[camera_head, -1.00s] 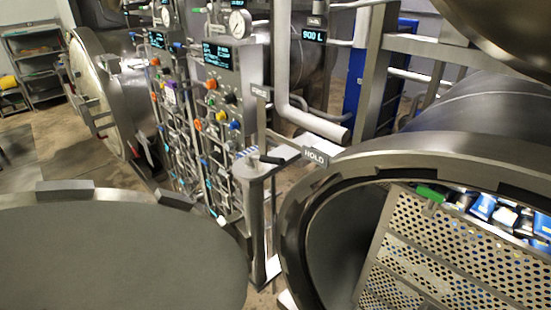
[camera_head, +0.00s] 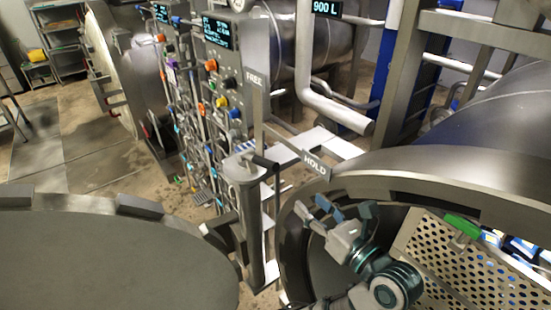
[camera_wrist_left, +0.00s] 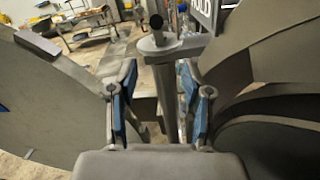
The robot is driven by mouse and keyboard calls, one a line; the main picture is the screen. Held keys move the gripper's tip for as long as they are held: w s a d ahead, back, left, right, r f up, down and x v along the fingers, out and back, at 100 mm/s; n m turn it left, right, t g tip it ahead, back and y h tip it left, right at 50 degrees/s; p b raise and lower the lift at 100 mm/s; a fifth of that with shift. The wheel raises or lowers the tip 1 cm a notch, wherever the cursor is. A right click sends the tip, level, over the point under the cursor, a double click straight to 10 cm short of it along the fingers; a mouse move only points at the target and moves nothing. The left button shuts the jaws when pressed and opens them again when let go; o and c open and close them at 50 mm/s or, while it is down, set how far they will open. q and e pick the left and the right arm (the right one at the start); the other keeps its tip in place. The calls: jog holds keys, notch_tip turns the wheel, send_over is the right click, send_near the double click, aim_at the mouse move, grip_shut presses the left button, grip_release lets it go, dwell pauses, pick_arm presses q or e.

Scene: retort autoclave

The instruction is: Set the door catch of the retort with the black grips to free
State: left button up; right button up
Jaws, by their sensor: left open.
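The door catch is a short lever with a black grip (camera_head: 264,163) on top of a grey post (camera_head: 247,210), beside the open retort. The grip points towards the HOLD plate (camera_head: 316,165); the FREE plate (camera_head: 255,80) stands above and behind it. My left gripper (camera_head: 338,212) is open and empty, in front of the retort mouth, to the right of and below the grip in the head view. In the left wrist view, the black grip (camera_wrist_left: 156,22) and the post show beyond the open fingers (camera_wrist_left: 155,85), apart from them. My right gripper is not in view.
The round grey door (camera_head: 110,255) stands open at the lower left. The retort's rim (camera_head: 420,185) and a perforated basket (camera_head: 440,255) with a green tab are at right. A pipe (camera_head: 305,60) and a panel with coloured knobs (camera_head: 210,85) stand behind the post.

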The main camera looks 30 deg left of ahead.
pick_arm(q)
jog(key=p, duration=0.1)
send_near(267, 165)
jog(key=f, duration=0.1)
jog(key=x, duration=0.3)
jog(key=p+x, duration=0.1)
jog(key=x, duration=0.6)
jog(key=shift+w+a+f+p, duration=0.2)
jog(key=shift+w+p, duration=0.2)
jog(key=shift+w, duration=0.15)
jog(key=shift+w+a, duration=0.3)
jog(key=shift+a, duration=0.15)
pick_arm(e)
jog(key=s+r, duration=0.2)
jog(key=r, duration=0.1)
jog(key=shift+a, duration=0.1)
pick_arm(q)
grip_shut()
